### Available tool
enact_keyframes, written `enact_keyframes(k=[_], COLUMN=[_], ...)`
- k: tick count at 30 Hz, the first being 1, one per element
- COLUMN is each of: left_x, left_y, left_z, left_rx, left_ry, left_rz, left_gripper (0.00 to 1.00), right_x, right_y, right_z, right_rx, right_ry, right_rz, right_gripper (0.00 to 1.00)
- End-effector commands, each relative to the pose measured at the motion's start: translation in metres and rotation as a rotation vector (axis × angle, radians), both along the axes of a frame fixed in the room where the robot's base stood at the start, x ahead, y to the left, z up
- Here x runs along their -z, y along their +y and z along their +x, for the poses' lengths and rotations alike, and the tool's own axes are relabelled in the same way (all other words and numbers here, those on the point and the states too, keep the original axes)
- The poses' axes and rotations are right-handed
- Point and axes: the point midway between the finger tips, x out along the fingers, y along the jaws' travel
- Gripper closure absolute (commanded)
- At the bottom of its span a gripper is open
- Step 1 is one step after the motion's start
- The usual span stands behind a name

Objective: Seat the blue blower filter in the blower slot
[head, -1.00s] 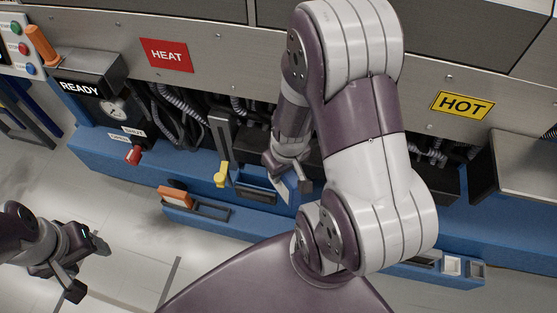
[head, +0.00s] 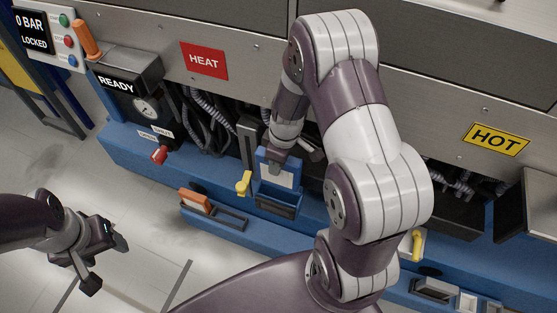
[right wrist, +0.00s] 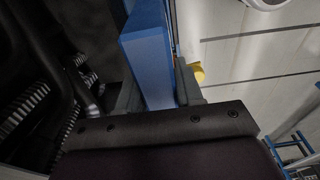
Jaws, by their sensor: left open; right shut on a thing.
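The blue blower filter (head: 280,171) is a blue framed panel with a pale face. It stands roughly upright at the mouth of a dark open slot (head: 277,207) on the blue ledge; I cannot tell whether its lower edge is inside. My right gripper (head: 290,153) is shut on the filter's upper part. In the right wrist view, the filter's blue edge (right wrist: 147,60) is between the two fingers (right wrist: 155,92). My left gripper (head: 103,258) is open and empty, over the floor at the lower left, far from the filter.
A yellow lever (head: 243,183) stands just left of the slot. An orange-topped block (head: 195,201) sits in a low tray to the left. A red handle (head: 159,155) and dark hoses are beyond. A yellow handle (head: 417,245) is at right. The floor at lower left is clear.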

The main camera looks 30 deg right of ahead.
Motion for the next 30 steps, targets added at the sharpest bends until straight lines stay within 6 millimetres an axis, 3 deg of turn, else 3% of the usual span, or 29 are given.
enact_keyframes(k=[16, 30], left_x=[0.050, 0.052], left_y=[0.000, 0.000], left_z=[0.000, 0.000], left_rx=[0.000, 0.000], left_ry=[0.000, 0.000], left_rz=[0.000, 0.000], left_gripper=[0.39, 0.39], right_x=[0.056, 0.058], right_y=[0.000, 0.000], right_z=[0.000, 0.000], right_rx=[0.002, 0.001], right_ry=[0.002, 0.000], right_rz=[0.000, 0.000], right_gripper=[0.96, 0.96])
